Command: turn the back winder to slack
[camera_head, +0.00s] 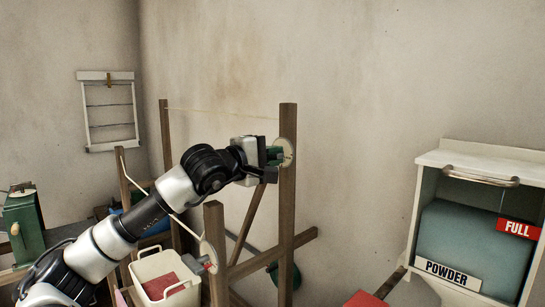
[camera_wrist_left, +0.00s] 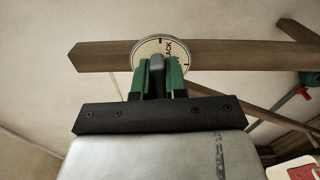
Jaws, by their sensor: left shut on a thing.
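The back winder is a pale round dial (camera_head: 287,146) on the tall back post (camera_head: 288,205). In the left wrist view the dial (camera_wrist_left: 137,50) shows part of a word ending in "LACK" right of its grey knob (camera_wrist_left: 157,62). My left gripper (camera_head: 273,155) is at the dial, its green fingers shut on the knob; it also shows in the left wrist view (camera_wrist_left: 160,75). The fingers hide part of the dial face. A thin cord (camera_head: 222,113) runs from the back post to a post at the left. My right gripper is not in view.
A powder cabinet (camera_head: 475,225) stands at the right. A green box (camera_head: 22,222) is at far left.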

